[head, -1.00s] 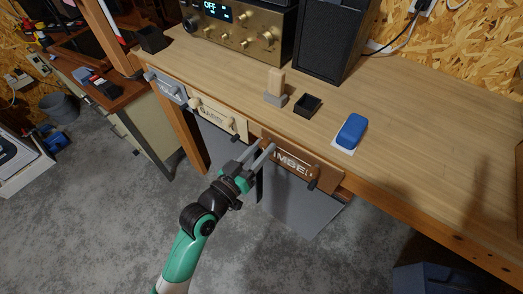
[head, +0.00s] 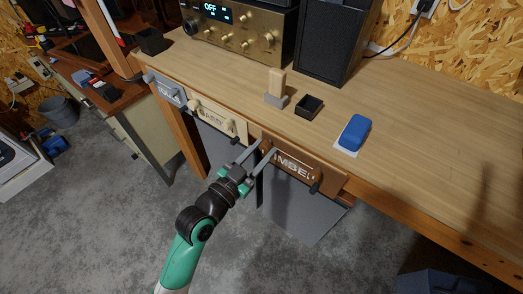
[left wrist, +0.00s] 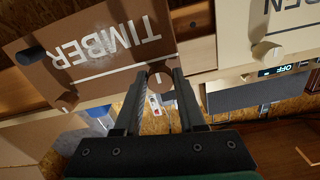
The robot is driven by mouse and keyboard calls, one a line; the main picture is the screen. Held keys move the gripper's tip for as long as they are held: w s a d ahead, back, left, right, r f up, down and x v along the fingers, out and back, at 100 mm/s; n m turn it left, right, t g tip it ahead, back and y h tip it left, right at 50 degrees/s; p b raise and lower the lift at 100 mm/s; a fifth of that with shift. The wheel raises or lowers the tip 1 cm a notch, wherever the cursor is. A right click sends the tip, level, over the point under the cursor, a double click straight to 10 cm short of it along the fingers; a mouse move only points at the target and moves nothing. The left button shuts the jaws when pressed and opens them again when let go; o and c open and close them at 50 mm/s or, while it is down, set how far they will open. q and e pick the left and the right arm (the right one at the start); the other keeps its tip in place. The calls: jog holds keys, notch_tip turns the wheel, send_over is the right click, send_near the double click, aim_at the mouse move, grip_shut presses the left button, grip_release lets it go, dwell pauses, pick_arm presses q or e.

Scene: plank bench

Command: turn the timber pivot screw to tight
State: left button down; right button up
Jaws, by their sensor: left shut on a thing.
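The brown timber panel (head: 296,171), lettered in white, is on the front edge of the bench. It shows upside down and tilted in the left wrist view (left wrist: 92,45). My left gripper (head: 267,149) reaches its left end. In the left wrist view my two fingers (left wrist: 155,84) are shut on a round brown knob, the timber pivot screw (left wrist: 159,81). A second brown knob (left wrist: 67,101) and a dark knob (left wrist: 31,55) sit at the panel's other end. The fingers hide the sides of the screw. My right gripper is out of view.
A pale panel (head: 214,117) and a grey panel (head: 166,90) are to the left along the bench edge. On the bench stand a wooden block in a grey holder (head: 276,99), a black tray (head: 309,106) and a blue block (head: 354,132).

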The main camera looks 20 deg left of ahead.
pick_arm(q)
jog(key=c, duration=0.5)
grip_release()
jog(key=shift+s+a+r, duration=0.1)
jog(key=shift+s, duration=0.4)
jog(key=p+v, duration=0.2)
jog(key=v, duration=0.8)
jog(key=shift+s, duration=0.35)
